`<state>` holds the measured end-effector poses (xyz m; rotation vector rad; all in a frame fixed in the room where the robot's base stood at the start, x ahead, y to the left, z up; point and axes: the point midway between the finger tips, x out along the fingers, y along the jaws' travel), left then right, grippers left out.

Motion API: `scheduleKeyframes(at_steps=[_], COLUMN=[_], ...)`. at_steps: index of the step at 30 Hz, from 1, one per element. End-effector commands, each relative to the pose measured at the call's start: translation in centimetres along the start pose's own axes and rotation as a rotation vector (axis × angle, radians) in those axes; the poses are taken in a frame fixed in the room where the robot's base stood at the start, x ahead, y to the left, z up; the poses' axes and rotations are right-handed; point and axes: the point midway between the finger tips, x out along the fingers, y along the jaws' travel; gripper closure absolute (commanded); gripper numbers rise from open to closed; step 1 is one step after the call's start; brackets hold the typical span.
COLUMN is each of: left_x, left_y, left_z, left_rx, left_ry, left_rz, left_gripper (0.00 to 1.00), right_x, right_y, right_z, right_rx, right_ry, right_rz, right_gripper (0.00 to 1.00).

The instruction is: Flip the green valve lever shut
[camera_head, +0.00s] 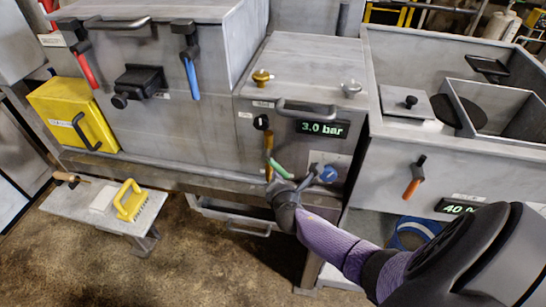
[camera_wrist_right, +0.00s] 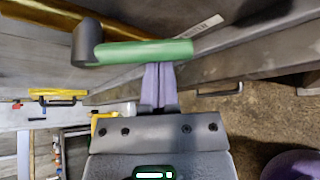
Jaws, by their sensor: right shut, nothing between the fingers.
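The green valve lever (camera_head: 281,169) sits on the front of the middle cabinet, below a brass-coloured part (camera_head: 268,141). In the head view it slants down to the right. In the right wrist view the green lever (camera_wrist_right: 145,52) lies across the picture, joined to a dark round pivot (camera_wrist_right: 87,42) at its left end. My right gripper (camera_head: 279,182) is at the lower end of the lever. Its two fingers (camera_wrist_right: 158,72) are shut together with nothing between them. Their tips meet the lever's lower edge in the wrist view; I cannot tell whether they touch it. My left gripper is not in view.
A "3.0 bar" display (camera_head: 323,128) and a blue knob (camera_head: 328,174) are near the lever. An orange-handled lever (camera_head: 414,181) is on the right cabinet. A drawer handle (camera_head: 249,230) sticks out below. A low bench (camera_head: 87,207) with a yellow brush (camera_head: 131,201) stands at left.

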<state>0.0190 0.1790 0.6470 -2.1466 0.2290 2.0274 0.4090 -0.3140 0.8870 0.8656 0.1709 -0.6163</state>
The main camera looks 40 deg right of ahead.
Motion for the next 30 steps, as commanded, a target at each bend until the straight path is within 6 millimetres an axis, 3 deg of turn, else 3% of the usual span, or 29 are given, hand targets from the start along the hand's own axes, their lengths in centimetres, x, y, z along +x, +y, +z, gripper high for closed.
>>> scheduleKeyframes(at_steps=[1,12,23,30], left_x=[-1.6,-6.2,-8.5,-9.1], left_y=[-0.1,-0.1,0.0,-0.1], left_z=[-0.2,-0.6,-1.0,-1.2], left_rx=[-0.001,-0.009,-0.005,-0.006], left_ry=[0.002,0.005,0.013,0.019], left_rz=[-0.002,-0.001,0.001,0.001], left_gripper=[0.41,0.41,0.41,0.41], right_x=[-0.4,-1.3,-1.9,-2.1], right_y=[0.6,0.4,0.6,0.7], right_z=[0.9,2.4,3.4,3.8], right_rx=[-0.035,-0.333,-0.553,-0.554], right_ry=[-0.004,-0.003,-0.003,-0.002], right_rz=[-0.021,-0.196,-0.326,-0.326], right_gripper=[1.0,1.0,1.0,1.0])
